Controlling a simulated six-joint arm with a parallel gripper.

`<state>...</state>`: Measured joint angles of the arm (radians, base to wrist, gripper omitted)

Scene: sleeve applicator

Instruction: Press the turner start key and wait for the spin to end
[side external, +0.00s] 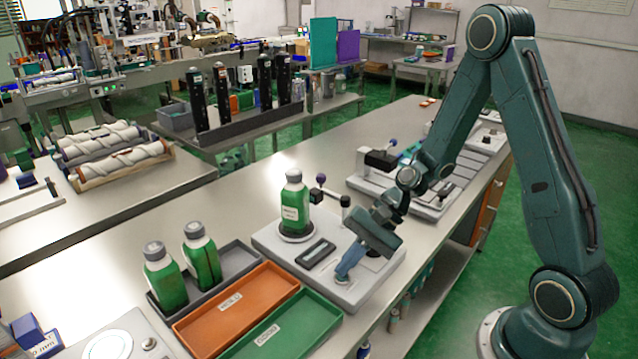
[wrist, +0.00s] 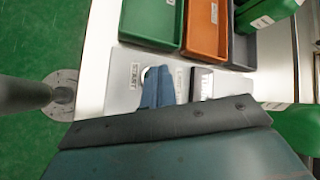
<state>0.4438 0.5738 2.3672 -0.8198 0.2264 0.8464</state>
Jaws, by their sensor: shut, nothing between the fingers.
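The turner is a light grey base unit (side external: 372,282) on the steel bench. A green bottle (side external: 295,207) with a grey cap and white label stands upright on its round turntable (side external: 296,236). A dark display panel (side external: 316,252) lies in front of the bottle. My gripper (side external: 345,277) is shut and empty, pointing down over the front of the turner. In the wrist view its blue fingers (wrist: 157,88) are beside a START label (wrist: 135,75). The start key itself is mostly hidden by the fingers; I cannot tell whether they touch it.
A grey tray (side external: 240,255) with two green bottles, an orange tray (side external: 205,331) and a green tray (side external: 262,349) sit left of the turner. A dark ball-topped post (side external: 320,180) stands behind the bottle. Another grey fixture (side external: 425,205) lies to the right.

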